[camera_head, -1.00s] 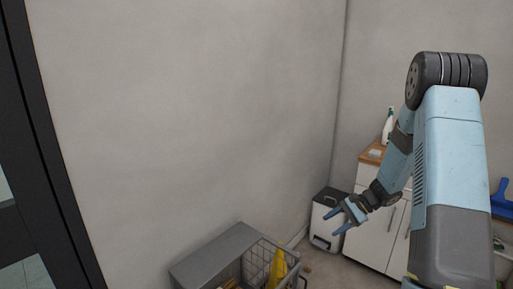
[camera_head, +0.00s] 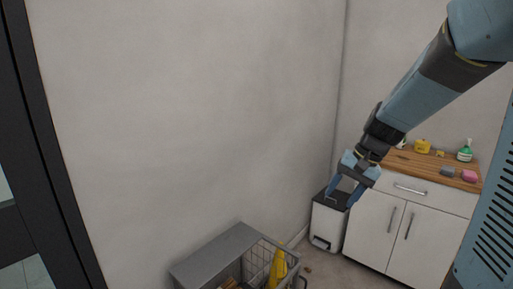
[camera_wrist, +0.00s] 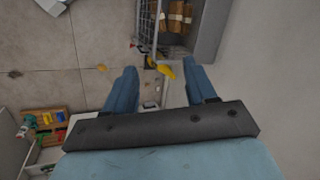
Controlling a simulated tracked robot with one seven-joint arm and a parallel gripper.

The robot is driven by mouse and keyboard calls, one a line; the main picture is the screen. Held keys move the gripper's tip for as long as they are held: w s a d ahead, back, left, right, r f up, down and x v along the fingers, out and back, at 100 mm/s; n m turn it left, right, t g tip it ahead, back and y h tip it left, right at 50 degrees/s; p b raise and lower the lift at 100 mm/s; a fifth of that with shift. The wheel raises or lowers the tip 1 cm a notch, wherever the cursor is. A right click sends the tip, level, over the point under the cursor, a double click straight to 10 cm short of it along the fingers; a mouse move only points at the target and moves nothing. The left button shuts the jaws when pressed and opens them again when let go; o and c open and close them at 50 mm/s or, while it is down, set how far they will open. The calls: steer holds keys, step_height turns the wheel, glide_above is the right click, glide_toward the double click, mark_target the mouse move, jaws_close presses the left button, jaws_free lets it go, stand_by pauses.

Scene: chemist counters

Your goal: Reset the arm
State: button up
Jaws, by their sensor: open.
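My gripper (camera_head: 343,196) hangs from my blue arm right of centre in the head view, fingers pointing down and spread apart. It is open and holds nothing.
A grey cart with a wire basket (camera_head: 212,252) holds a yellow thing (camera_head: 278,268). A white cabinet (camera_head: 385,225) with a wooden top carries several small items, among them a green bottle (camera_head: 465,151) and a pink thing (camera_head: 469,176). A bare wall (camera_head: 190,120) fills the left.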

steer(key=s+r+n+t+h, duration=0.2)
steer(key=s+r, duration=0.2)
steer(key=s, duration=0.4)
steer(key=s+r+n+t+h, duration=0.2)
steer(key=s+r, duration=0.3)
steer(key=s, duration=0.4)
steer(key=shift+d, duration=0.45)
stand_by(1.1)
